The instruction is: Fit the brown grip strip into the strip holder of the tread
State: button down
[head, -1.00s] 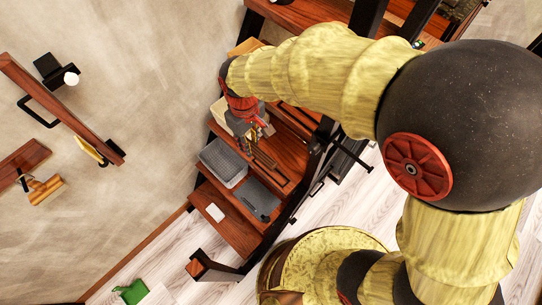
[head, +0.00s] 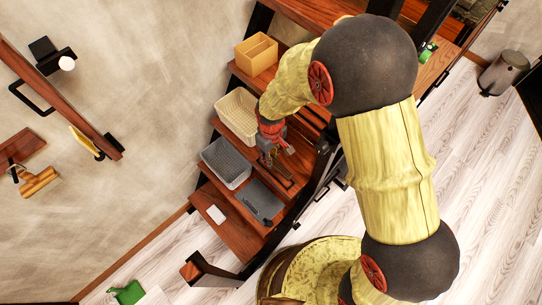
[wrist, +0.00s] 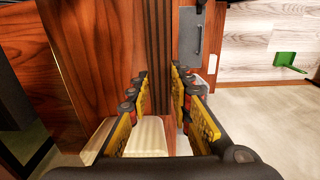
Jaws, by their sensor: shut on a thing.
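My gripper (head: 270,154) is low over a wooden tread of the stair in the head view. In the wrist view my gripper (wrist: 160,84) is shut on the brown grip strip (wrist: 158,45), a long, dark, ribbed piece running up the picture from between the fingertips. In the head view, narrow dark lines on the tread beside the gripper look like the strip holder (head: 283,178). The strip and holder are too small there to tell apart. I cannot tell whether the strip touches the holder.
A cream basket (head: 238,115) and a grey basket (head: 226,162) stand beside the gripper on the wall side. A dark grey tray (head: 261,201) lies on a lower tread, and a white card (head: 216,214) below it. A tan box (head: 256,54) stands higher up. Black railing borders the right.

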jog(key=shift+f+b, duration=1.5)
jog(key=shift+f, duration=0.9)
jog(key=c, duration=1.5)
grip_release()
jog(key=shift+c, duration=0.2)
notch_tip(320, 180, up, 12)
